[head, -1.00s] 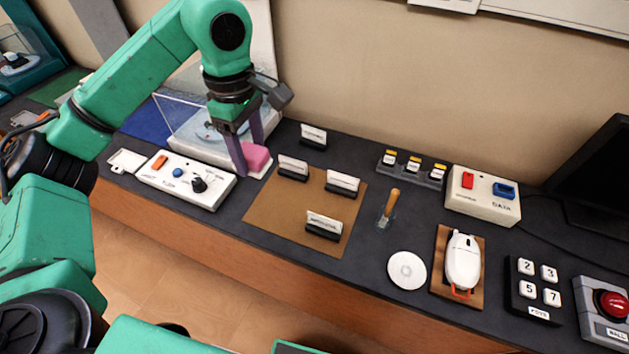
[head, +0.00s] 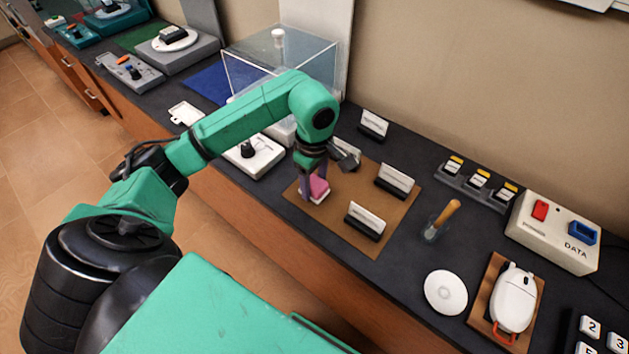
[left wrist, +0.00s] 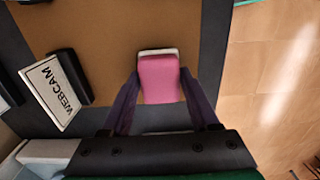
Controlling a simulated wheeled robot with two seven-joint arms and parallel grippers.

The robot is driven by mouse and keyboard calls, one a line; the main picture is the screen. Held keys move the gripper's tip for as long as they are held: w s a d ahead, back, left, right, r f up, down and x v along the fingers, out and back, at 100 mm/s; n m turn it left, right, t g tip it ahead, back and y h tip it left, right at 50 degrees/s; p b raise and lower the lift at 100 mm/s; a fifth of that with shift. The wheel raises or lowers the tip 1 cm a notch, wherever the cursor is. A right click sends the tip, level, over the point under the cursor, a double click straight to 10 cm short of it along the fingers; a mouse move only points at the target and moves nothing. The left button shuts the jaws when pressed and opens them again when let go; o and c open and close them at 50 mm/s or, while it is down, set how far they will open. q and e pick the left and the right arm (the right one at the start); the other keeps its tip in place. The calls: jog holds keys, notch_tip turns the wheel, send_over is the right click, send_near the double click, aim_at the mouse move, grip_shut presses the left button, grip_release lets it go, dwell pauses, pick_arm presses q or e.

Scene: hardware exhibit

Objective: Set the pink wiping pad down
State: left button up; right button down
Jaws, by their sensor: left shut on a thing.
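The pink wiping pad (head: 319,187) has a pale underside and sits between the purple fingers of my left gripper (head: 312,191). It is at the left part of the brown mat (head: 365,240). In the left wrist view the pad (left wrist: 159,78) lies between both fingers of the left gripper (left wrist: 161,95), over the mat (left wrist: 115,22). The fingers are shut on it. I cannot tell whether its underside touches the mat. My right gripper is in neither view.
Label holders stand around the mat, one (head: 366,221) just right of the pad and another (head: 395,181) farther right. A white control box (head: 262,158) is left of the mat. A clear case (head: 262,62) stands behind. The counter's front edge is close.

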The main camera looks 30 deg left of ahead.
aim_at(315, 181)
pick_arm(q)
jog(key=shift+w+f, duration=0.1)
jog(key=shift+f, duration=0.1)
jog(key=shift+f, duration=0.15)
jog(key=o, duration=1.2)
jog(key=shift+r, duration=0.25)
notch_tip(315, 181, up, 6)
jog(key=shift+b, duration=0.55)
notch_tip(315, 181, up, 6)
jog(key=shift+p, duration=0.6)
